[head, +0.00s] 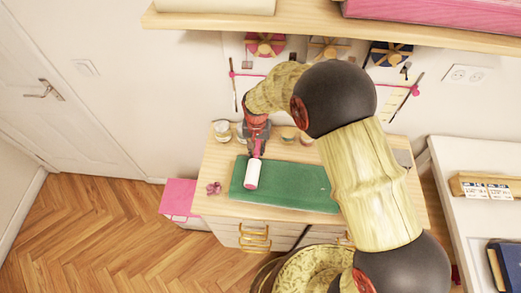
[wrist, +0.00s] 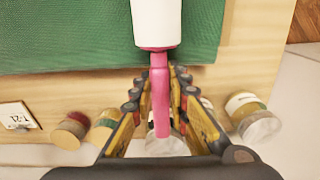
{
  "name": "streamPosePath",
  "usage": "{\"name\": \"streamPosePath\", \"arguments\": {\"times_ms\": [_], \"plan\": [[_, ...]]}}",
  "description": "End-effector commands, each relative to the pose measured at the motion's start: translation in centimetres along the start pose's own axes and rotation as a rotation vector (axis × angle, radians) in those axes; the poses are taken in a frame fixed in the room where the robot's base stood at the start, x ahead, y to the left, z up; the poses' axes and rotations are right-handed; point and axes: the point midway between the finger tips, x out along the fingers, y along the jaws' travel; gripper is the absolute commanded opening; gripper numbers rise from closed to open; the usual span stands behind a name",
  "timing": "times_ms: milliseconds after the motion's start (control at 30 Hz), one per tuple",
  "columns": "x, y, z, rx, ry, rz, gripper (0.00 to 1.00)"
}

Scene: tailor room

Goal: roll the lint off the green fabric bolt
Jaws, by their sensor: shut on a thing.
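The green fabric bolt (head: 300,184) lies flat along the wooden table in the head view. Its edge also shows in the wrist view (wrist: 60,35). My gripper (head: 256,147) is at the table's back left part, over the bolt's far edge. In the wrist view my gripper (wrist: 160,92) is shut on the pink handle of the lint roller (wrist: 160,105). The roller's white head (head: 253,174) is over the left part of the green fabric. I cannot tell whether it touches. No lint is clear enough to make out.
Several small jars (wrist: 252,118) stand along the table's back edge. A small card (wrist: 18,116) stands among them. A pink flower-like item (head: 214,188) lies on the table's left side. A pink box (head: 179,197) is left of the table. A wooden shelf (head: 240,20) hangs above.

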Motion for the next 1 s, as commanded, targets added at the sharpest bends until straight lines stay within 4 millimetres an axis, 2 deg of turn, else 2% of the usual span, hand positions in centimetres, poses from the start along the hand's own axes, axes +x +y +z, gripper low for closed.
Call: {"name": "streamPosePath", "arguments": {"times_ms": [200,633,1000], "plan": [[0.0,-1.3,0.0,-0.002,0.002,-0.001,0.0],[-0.1,-1.6,-0.1,-0.001,0.003,-0.001,0.0],[0.2,-3.8,0.0,-0.001,0.002,-0.001,0.0]]}}
